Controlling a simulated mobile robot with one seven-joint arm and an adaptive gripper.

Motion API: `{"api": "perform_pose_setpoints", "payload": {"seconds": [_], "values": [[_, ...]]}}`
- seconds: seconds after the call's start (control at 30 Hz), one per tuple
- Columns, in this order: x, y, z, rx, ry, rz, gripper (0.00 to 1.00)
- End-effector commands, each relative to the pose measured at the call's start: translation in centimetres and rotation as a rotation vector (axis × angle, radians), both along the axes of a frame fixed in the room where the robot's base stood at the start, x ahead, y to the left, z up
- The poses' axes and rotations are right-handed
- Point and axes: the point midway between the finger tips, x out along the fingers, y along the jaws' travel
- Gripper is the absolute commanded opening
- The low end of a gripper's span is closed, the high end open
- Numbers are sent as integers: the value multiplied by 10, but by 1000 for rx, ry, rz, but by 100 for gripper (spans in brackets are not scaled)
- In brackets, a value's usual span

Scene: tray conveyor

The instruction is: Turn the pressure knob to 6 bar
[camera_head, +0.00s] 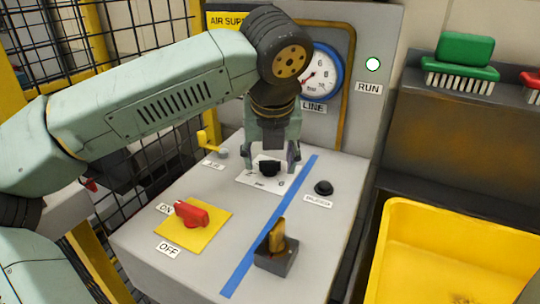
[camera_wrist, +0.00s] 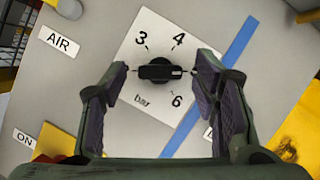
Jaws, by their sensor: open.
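The black pressure knob (camera_wrist: 160,73) sits on a white dial plate (camera_wrist: 150,28) marked 3, 4, 6 and bar. Its grip bar lies across the wrist picture, with a small pale mark toward its right end. No number shows on that side, where my right finger covers part of the plate. My gripper (camera_head: 271,162) is open above the panel, its fingers on either side of the knob (camera_head: 269,169) with a gap at each side. The round LINE gauge (camera_head: 320,73) stands on the back panel; its exact reading is too small to tell.
A red ON/OFF handle (camera_head: 191,213) on a yellow plate, a yellow lever (camera_head: 208,141), a black button (camera_head: 324,187) and a brass-coloured switch (camera_head: 277,240) stand around the knob. Blue tape (camera_head: 258,243) crosses the panel. A yellow bin (camera_head: 440,245) is at right.

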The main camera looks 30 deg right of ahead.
Motion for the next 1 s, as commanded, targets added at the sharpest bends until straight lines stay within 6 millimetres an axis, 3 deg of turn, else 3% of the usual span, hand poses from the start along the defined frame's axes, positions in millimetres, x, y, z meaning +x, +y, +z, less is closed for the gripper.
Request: {"api": "perform_pose_setpoints", "payload": {"seconds": [0.3, 1.0], "values": [[1, -1, -2, 0, 0, -1, 54], [0, -1, -2, 0, 0, -1, 8]]}}
